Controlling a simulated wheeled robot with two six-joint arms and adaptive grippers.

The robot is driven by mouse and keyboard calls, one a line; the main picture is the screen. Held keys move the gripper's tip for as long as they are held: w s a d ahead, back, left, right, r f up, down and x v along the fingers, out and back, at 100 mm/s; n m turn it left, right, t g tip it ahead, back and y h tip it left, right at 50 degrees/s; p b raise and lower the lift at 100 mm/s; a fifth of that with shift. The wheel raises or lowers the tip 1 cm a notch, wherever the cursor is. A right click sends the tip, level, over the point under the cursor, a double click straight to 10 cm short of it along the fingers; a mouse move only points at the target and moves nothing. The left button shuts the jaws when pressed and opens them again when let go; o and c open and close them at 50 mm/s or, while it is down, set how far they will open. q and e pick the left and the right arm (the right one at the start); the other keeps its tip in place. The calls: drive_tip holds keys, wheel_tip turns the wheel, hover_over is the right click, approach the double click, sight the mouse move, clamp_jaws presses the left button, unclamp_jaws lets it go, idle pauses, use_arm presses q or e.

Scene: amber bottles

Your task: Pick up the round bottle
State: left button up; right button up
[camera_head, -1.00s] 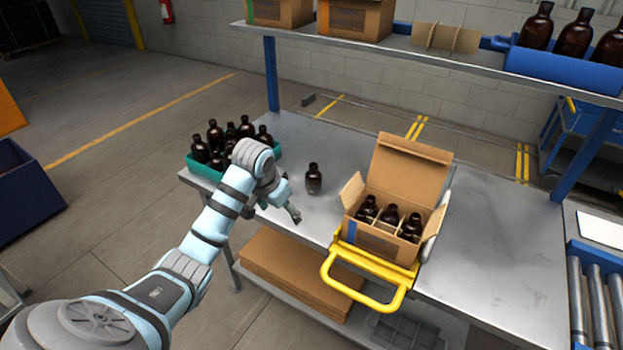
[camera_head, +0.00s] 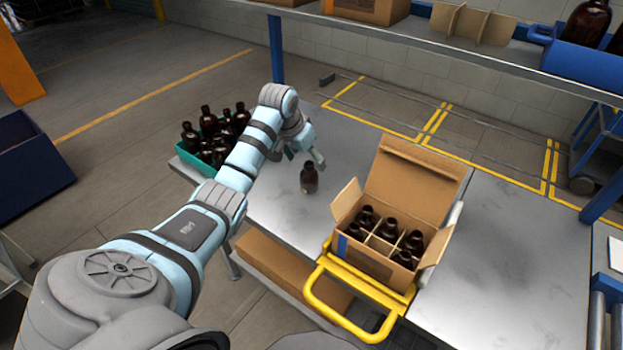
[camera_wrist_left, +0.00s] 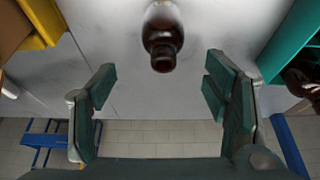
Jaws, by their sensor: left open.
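A round amber bottle (camera_head: 309,179) stands upright and alone on the grey metal table, between the teal crate and the cardboard box. In the left wrist view the bottle (camera_wrist_left: 163,36) is at the top centre, neck toward the gripper, in line with the gap between the fingers. My left gripper (camera_head: 304,158) is just behind the bottle in the head view, apart from it. In the left wrist view the gripper (camera_wrist_left: 160,95) is open and empty, its fingers wide apart. My right gripper is not in view.
A teal crate (camera_head: 195,162) of amber bottles stands at the left table end, partly behind my arm. An open cardboard box (camera_head: 345,211) with dividers and several bottles sits right, by a yellow handle frame (camera_head: 350,323). A shelf (camera_head: 480,56) spans above. Bare table (camera_head: 495,240) lies right.

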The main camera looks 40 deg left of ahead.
sight(312, 171)
use_arm(q)
drive_tip(key=b+x, duration=0.1)
drive_tip(key=x, duration=0.7)
drive_tip(key=shift+w+a+f+b, duration=0.1)
drive_tip(key=shift+a+f+b, duration=0.1)
drive_tip(key=shift+b, duration=0.15)
drive_tip(key=shift+r, duration=0.15)
drive_tip(key=c, duration=1.3)
